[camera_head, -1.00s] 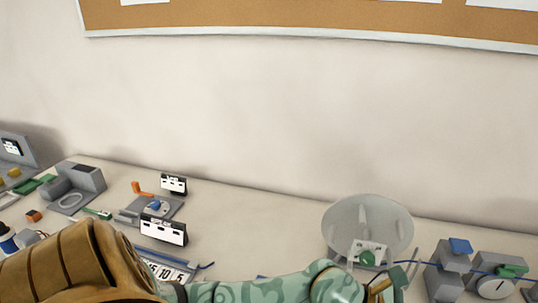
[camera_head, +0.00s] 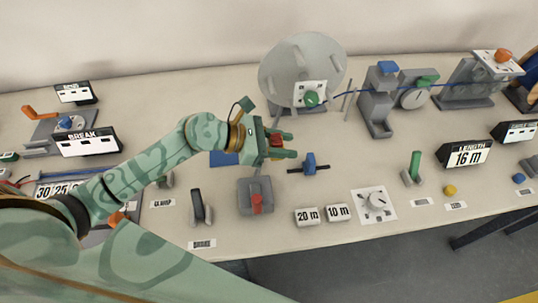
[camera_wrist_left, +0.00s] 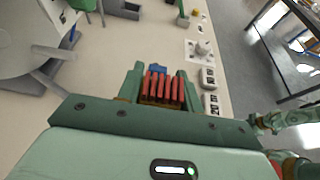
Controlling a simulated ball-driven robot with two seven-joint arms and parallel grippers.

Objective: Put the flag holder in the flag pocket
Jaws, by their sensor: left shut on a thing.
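My left gripper (camera_head: 283,146) is above the bench, its fingers pointing right. In the left wrist view its two fingers (camera_wrist_left: 160,88) close on the flag holder (camera_wrist_left: 162,88), a row of several thin red upright pieces. The holder's red also shows between the fingers in the head view (camera_head: 276,139). The holder is held off the bench, as far as I can see. I cannot tell for certain which fixture is the flag pocket. A grey block with a red part (camera_head: 256,196) stands below the gripper in the head view.
A blue slider on a dark bar (camera_head: 309,163) lies just right of the gripper. A big grey disc (camera_head: 300,65) stands behind it. A dial plate (camera_head: 375,203) and number blocks (camera_head: 308,216) lie near the front edge. Bench between dial and green lever (camera_head: 415,165) is clear.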

